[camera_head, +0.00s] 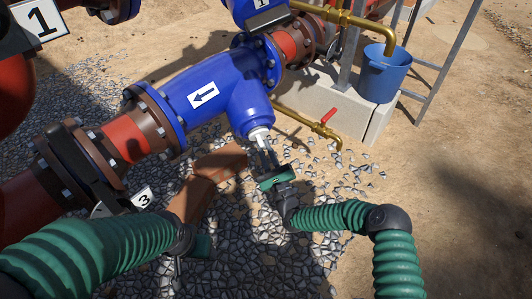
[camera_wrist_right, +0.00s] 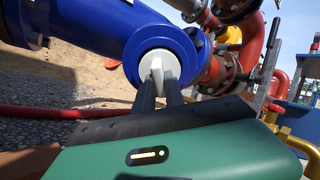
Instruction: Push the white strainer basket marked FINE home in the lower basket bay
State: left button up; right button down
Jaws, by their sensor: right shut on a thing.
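The blue strainer body (camera_head: 205,90) with a white arrow label sits in the pipe line. Its round lower bay (camera_head: 256,118) opens toward me. The white strainer basket (camera_head: 259,134) sits in the bay mouth with only its outer end showing; the rest is hidden inside. In the right wrist view its white handle (camera_wrist_right: 157,69) stands inside the blue rim (camera_wrist_right: 188,48). My right gripper (camera_head: 263,147) is shut on this handle, its dark fingers (camera_wrist_right: 160,84) in line with the bay. No FINE marking is legible. My left gripper (camera_head: 186,246) hangs low at the left; its jaws are unclear.
A brown block (camera_head: 212,163) lies on the gravel below the strainer. A brass pipe with a red-handled valve (camera_head: 322,125) runs right of the bay. A blue bucket (camera_head: 383,76) stands on a pale concrete block (camera_head: 335,112). Sandy ground at right is clear.

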jog(key=shift+b+x, duration=0.45)
jog(key=shift+x, duration=0.35)
jog(key=c, duration=1.3)
grip_release()
jog(key=o, duration=0.4)
jog(key=shift+o, duration=0.2)
jog(key=shift+s, duration=0.1)
jog(key=shift+s+d+f, duration=0.15)
jog(key=shift+s+d, duration=0.05)
jog(key=shift+s, duration=0.05)
jog(key=p+v, duration=0.1)
jog(key=v, duration=0.5)
jog(key=shift+p, duration=0.4)
jog(key=shift+s, duration=0.1)
